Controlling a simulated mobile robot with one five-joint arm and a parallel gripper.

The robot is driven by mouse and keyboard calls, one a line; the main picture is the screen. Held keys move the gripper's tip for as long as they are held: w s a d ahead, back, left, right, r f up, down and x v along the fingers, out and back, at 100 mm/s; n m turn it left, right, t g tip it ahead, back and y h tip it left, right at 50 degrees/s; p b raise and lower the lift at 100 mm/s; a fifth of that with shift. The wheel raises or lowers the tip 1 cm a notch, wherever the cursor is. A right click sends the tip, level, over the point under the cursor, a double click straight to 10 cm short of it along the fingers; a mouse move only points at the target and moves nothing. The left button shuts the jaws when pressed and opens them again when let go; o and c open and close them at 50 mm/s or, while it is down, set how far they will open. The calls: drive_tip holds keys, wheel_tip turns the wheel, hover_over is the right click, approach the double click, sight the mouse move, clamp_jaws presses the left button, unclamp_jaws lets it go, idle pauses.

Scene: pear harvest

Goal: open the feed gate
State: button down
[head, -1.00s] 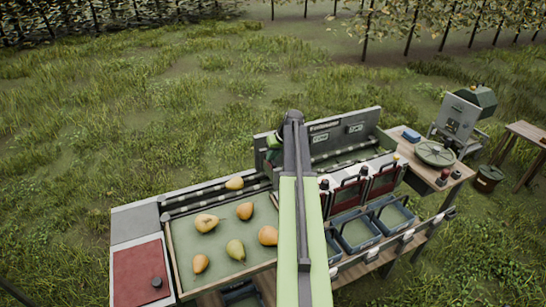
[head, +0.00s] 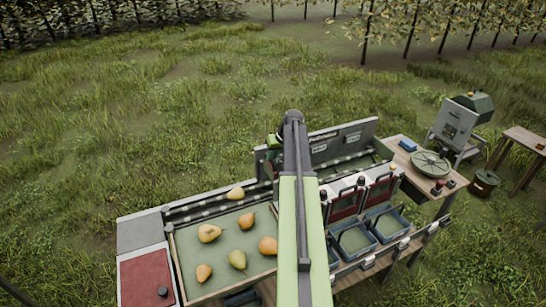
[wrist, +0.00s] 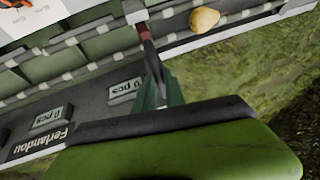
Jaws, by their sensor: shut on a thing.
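My gripper (wrist: 162,92) is shut on a slim dark bar with a reddish section (wrist: 148,48), which looks like the feed gate's handle. The bar crosses the roller lane and has a pale block at its far end. A yellow pear (wrist: 205,18) sits on the lane just right of the bar in the wrist view, apart from it. The same pear lies at the lane's left part in the head view (head: 235,194). In the head view my arm covers most of the gate area, and only a dark green bit of my gripper (head: 273,143) shows. I cannot tell how far the gate is open.
A tray (head: 190,262) with several pears stands front left, beside a red pad (head: 148,282). Blue bins (head: 354,240) stand right of my arm. A grey back panel (head: 345,138) rises behind the lane. A side table with a round green lid (head: 430,163) is at right.

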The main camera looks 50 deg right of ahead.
drive_tip(key=shift+r, duration=0.25)
drive_tip(key=c, duration=1.4)
unclamp_jaws()
drive_tip(key=shift+r, duration=0.1)
drive_tip(key=p+v, duration=1.5)
drive_tip(key=v, duration=0.2)
drive_tip(key=shift+s, duration=0.15)
drive_tip(key=shift+r, duration=0.1)
